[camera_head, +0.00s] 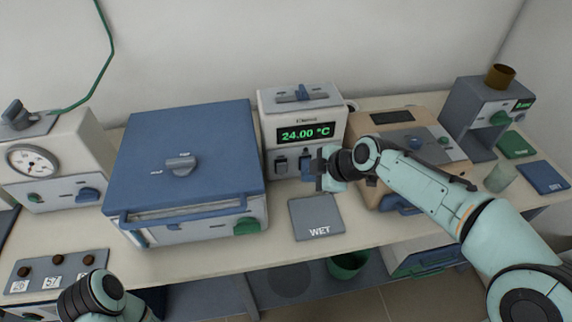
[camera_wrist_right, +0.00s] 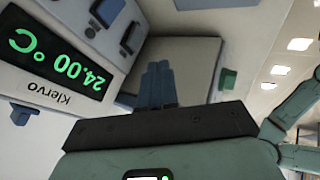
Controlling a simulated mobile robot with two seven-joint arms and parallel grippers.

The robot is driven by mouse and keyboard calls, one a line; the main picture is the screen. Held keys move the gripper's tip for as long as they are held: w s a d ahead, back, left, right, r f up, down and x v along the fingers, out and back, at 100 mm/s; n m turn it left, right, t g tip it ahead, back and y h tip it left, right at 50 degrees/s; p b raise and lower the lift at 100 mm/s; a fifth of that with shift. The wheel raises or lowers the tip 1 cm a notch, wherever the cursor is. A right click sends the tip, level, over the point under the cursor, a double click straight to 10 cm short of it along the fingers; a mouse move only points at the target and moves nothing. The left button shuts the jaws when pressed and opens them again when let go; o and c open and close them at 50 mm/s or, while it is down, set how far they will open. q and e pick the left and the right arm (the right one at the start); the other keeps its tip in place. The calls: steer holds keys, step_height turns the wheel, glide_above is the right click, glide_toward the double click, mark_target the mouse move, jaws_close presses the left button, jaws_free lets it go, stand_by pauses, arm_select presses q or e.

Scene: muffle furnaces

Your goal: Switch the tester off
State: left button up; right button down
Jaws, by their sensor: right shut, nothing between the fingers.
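The tester (camera_head: 300,106) is a pale box at the back middle, with a handle on top. Its display (camera_head: 306,133) is lit green and reads 24.00 °C; it also shows, turned round, in the wrist view (camera_wrist_right: 58,62). Two dark switches sit below the display: one (camera_head: 281,165) is clear, the other is partly behind my gripper. Both show in the wrist view, the nearer one (camera_wrist_right: 130,38) beside my fingers. My right gripper (camera_head: 308,165) is shut and empty in front of the tester's lower right; its blue fingers (camera_wrist_right: 159,70) are together. Contact with a switch cannot be told.
A blue-topped furnace (camera_head: 225,130) stands left of the tester. A beige device (camera_head: 420,125) stands close on the right, under my right arm. A grey WET pad (camera_head: 315,212) lies in front. A green bin (camera_head: 348,268) is below the table edge.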

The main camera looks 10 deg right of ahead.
mark_target(282, 168)
steer(key=shift+s, duration=0.1)
steer(key=x, duration=1)
steer(key=w, duration=0.2)
steer(key=w+p, duration=0.1)
steer(key=w, duration=0.1)
steer(key=shift+w+r, duration=0.1)
steer(key=shift+r, duration=0.15)
